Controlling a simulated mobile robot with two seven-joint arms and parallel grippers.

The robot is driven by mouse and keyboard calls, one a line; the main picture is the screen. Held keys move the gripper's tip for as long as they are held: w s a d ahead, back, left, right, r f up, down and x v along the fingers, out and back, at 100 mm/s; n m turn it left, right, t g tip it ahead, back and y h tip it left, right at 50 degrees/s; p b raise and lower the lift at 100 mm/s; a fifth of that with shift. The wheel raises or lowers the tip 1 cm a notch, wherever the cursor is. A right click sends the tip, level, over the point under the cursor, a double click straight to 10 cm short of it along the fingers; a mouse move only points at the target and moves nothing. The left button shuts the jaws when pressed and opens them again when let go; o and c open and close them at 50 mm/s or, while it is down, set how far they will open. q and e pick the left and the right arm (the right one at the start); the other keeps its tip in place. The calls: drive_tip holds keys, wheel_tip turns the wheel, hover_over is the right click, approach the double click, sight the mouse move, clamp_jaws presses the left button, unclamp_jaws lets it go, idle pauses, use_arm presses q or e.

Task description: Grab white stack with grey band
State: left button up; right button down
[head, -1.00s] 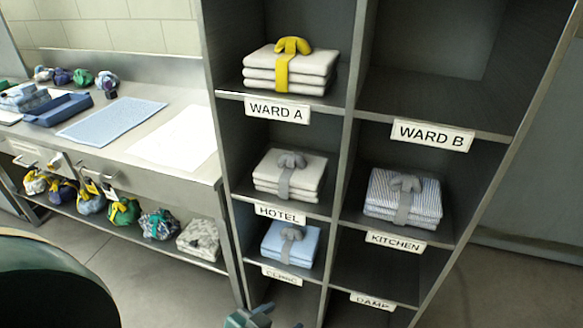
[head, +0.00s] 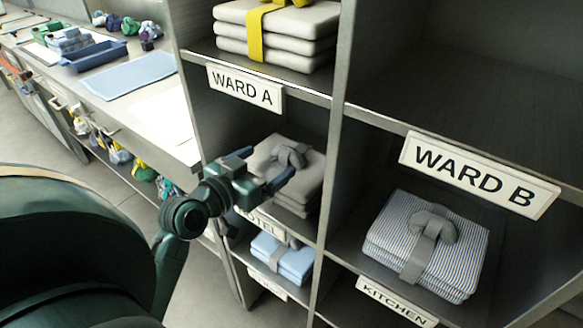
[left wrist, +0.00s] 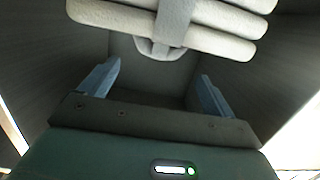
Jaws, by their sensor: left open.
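The white stack with the grey band (head: 312,174) lies in the HOTEL compartment. Its grey knot (head: 289,153) is on top, and my gripper hides part of its left side. My left gripper (head: 267,167) is open in front of this stack, its fingers pointing toward it. In the left wrist view the stack's layers (left wrist: 95,14) and grey band (left wrist: 175,22) fill the top. The two open fingers (left wrist: 157,88) are below them in the picture, with nothing between them. I cannot tell whether a finger touches the stack. My right gripper is not in view.
The metal shelf divider (head: 330,165) stands right of the stack. A white stack with a yellow band (head: 300,42) lies above in WARD A, a light blue stack (head: 285,258) below, a striped stack (head: 395,235) in KITCHEN. A steel counter (head: 160,105) is at left.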

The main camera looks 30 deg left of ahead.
sight(292, 148)
use_arm(q)
drive_tip(key=w, duration=0.3)
drive_tip(key=w+f, duration=0.1)
drive_tip(key=w, duration=0.2)
drive_tip(key=w+d+f, duration=0.1)
drive_tip(key=w, duration=0.2)
drive_tip(key=shift+w+f, duration=0.1)
drive_tip(key=shift+w, duration=0.1)
clamp_jaws()
drive_tip(key=shift+r+p, duration=0.2)
drive_tip(key=shift+p, duration=0.1)
idle(0.6)
